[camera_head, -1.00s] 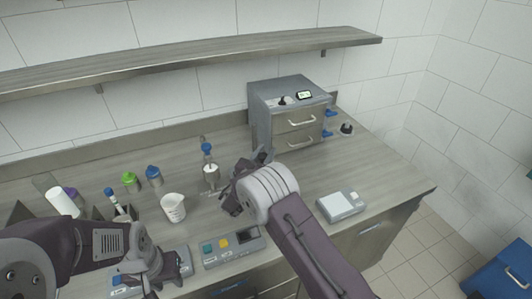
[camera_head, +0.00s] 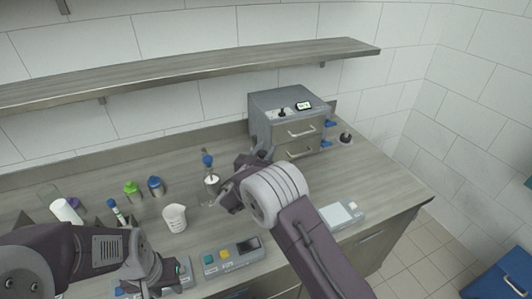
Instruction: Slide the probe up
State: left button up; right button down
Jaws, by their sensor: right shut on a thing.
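The blue-topped probe (camera_head: 208,161) stands upright at the middle of the counter, with a white and metallic lower part (camera_head: 212,182) beneath its blue head. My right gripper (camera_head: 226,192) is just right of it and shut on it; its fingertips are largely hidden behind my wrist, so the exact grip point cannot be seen. My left gripper (camera_head: 146,277) is low at the front left, away from the probe, and its fingers are not clear enough to judge.
A white beaker (camera_head: 175,218) stands left of the probe. A button panel (camera_head: 233,256) lies in front, and a scale (camera_head: 341,215) lies right of my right arm. A grey drawer unit (camera_head: 300,130) is behind. Green (camera_head: 132,187) and blue (camera_head: 155,186) capped bottles stand at left.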

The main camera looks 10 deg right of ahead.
jog(key=shift+w+r, duration=0.1)
jog(key=shift+r, duration=0.6)
jog(key=c, duration=1.1)
grip_release()
jog(key=shift+s, duration=0.2)
jog(key=shift+f, duration=0.15)
jog(key=b+v, duration=0.2)
jog(key=v, duration=0.7)
jog(key=shift+a+f, duration=0.1)
jog(key=shift+a, duration=0.05)
